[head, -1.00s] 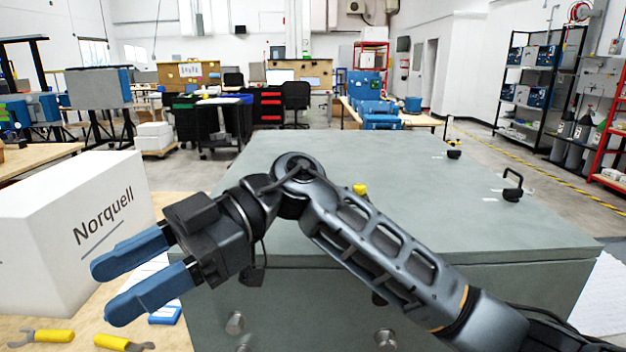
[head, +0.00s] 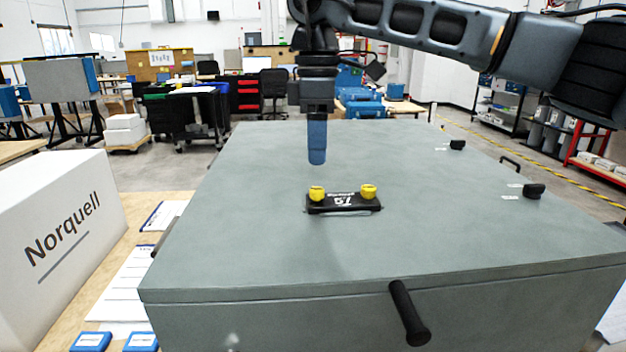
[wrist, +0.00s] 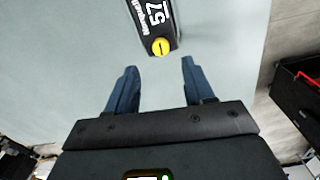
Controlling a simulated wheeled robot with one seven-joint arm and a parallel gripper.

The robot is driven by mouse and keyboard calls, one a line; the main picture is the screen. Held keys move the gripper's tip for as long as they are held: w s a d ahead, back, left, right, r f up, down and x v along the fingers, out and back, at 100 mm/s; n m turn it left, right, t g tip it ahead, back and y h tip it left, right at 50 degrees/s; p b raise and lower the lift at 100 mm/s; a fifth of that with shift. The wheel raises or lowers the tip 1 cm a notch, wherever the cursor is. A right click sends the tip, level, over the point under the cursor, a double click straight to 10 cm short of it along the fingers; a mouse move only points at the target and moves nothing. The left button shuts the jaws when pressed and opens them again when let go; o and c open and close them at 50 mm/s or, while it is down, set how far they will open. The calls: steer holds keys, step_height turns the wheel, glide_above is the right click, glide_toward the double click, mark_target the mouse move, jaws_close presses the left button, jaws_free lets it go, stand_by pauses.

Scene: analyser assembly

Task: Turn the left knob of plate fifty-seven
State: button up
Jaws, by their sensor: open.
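The black plate marked 57 (head: 343,204) lies on top of the large grey cabinet (head: 250,240). Its label appears upside down in the head view. Two yellow knobs stand on it, one at picture left (head: 318,193) and one at picture right (head: 368,191). My gripper (head: 317,163) points down above the cabinet top, just behind the picture-left knob, seen edge-on with blue fingers overlapping. In the wrist view the open fingers (wrist: 159,67) are apart and empty. One yellow knob (wrist: 160,47) shows just beyond them at the plate's near end; the other is out of that view.
A black handle (head: 409,313) sticks out of the cabinet's front. Other black fittings (head: 534,190) stand on its right side. A white Norquell box (head: 62,235) stands on the wooden bench at left. The cabinet top around the plate is mostly clear.

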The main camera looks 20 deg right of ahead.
mark_target(317, 189)
steer(key=shift+f+p, duration=0.75)
steer(key=shift+f, duration=3.05)
jaws_close()
